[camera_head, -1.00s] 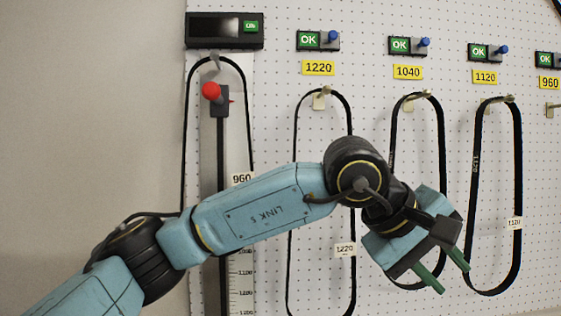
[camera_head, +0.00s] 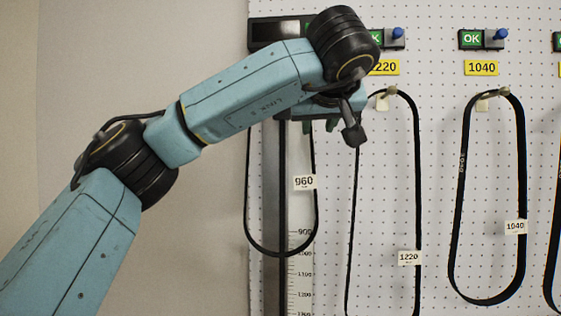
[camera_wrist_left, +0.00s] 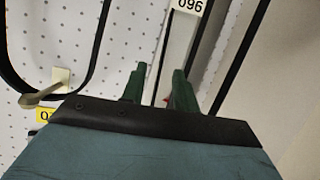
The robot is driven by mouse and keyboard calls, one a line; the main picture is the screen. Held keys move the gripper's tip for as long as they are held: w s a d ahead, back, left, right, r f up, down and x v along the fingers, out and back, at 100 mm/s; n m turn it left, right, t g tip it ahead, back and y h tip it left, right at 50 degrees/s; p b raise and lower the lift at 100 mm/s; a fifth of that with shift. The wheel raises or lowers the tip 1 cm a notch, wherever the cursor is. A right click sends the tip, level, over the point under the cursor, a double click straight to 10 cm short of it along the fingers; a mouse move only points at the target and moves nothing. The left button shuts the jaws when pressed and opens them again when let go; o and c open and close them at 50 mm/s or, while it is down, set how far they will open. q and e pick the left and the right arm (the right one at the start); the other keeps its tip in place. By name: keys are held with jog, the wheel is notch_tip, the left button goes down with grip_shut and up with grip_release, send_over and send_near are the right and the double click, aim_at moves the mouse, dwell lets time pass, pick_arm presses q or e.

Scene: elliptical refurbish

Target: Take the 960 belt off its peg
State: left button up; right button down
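The 960 belt (camera_head: 281,254) is a narrow black loop hanging in front of the length gauge, with a white 960 tag (camera_head: 304,182). Its top and its peg are hidden behind my left arm in the head view. My left gripper (camera_head: 318,126) is at the belt's upper right side, its green fingers mostly hidden there. In the left wrist view the fingers (camera_wrist_left: 154,88) are apart, and one dark strand of the 960 belt (camera_wrist_left: 158,48) shows between them. The tag (camera_wrist_left: 190,5) appears upside down. I cannot tell if the fingers touch the belt. My right gripper is not in view.
The 1220 belt (camera_head: 417,180) hangs close to the right of my left gripper; its peg (camera_wrist_left: 45,95) shows in the wrist view. The 1040 belt (camera_head: 456,190) hangs further right. The gauge display (camera_head: 275,33) is above, partly covered. The left wall is bare.

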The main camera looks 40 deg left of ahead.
aim_at(312, 140)
pick_arm(q)
jog(key=p+x, duration=0.1)
jog(key=x, duration=0.5)
jog(key=shift+a+f, duration=0.3)
grip_shut()
